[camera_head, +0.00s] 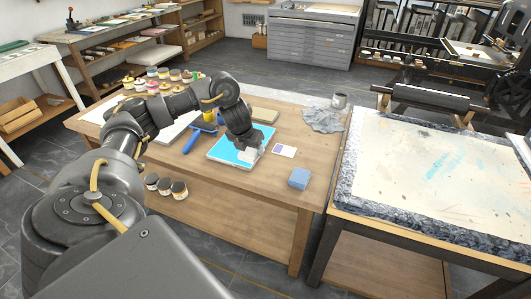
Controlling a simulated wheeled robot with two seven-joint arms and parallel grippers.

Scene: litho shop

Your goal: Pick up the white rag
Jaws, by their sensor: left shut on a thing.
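My left arm reaches in from the left over the wooden table. My left gripper (246,146) points down and is shut on the white rag (249,156), a small pale bundle. The rag is at the right part of a white-rimmed panel with a bright blue surface (222,154). I cannot tell whether the rag still touches the panel. The gripper hides part of the rag. My right gripper is not in view.
A blue sponge-like block (299,178) and a small white card (284,150) lie to the right. A blue-handled roller (191,142) lies to the left. A crumpled grey cloth (323,120) and a grey can (339,100) are at the far right corner. The front of the wooden table (240,183) is clear.

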